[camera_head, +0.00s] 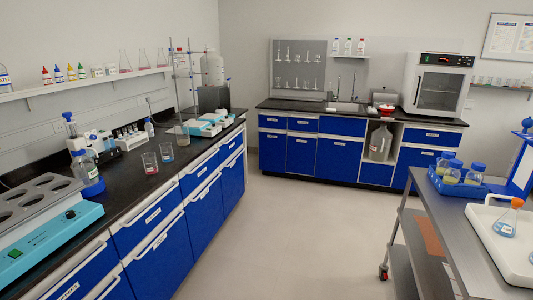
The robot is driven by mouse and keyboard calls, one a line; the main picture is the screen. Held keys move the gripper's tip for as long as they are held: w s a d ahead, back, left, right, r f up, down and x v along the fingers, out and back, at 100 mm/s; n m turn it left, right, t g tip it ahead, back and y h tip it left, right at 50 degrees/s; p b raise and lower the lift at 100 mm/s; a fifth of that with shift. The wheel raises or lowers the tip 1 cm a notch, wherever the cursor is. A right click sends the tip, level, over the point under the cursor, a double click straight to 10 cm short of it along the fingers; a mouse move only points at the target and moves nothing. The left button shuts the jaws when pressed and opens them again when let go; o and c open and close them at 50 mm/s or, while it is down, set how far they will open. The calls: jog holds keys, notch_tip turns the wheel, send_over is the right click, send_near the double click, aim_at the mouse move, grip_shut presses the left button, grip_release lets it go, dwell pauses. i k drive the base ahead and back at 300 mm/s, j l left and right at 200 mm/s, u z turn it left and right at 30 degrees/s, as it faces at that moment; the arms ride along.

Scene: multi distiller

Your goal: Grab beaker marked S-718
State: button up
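Two clear glass beakers stand upright side by side on the black left counter (118,190), near its front edge. The nearer beaker (150,162) has a red mark low on its side. The farther beaker (167,152) is slightly to the right and behind, and appears to have a bluish tint or mark. The writing on both is too small to read, so I cannot tell which is S-718. My gripper is not in view.
A teal-and-grey bath (50,235) and a blue-based bottle dispenser (86,170) stand left of the beakers; a metal stand (180,90) rises behind them. A steel cart (455,225) with bottles and a flask (507,218) is at right. The middle floor is clear.

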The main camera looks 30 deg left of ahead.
aim_at(165, 150)
jog(key=u, duration=0.45)
jog(key=i+u, duration=0.1)
jog(key=u, duration=0.4)
jog(key=i+u, duration=0.1)
jog(key=u, duration=0.8)
jog(key=i+l, duration=0.25)
jog(key=i, duration=0.15)
jog(key=i+l+u, duration=0.15)
jog(key=i, duration=0.3)
jog(key=l, duration=0.1)
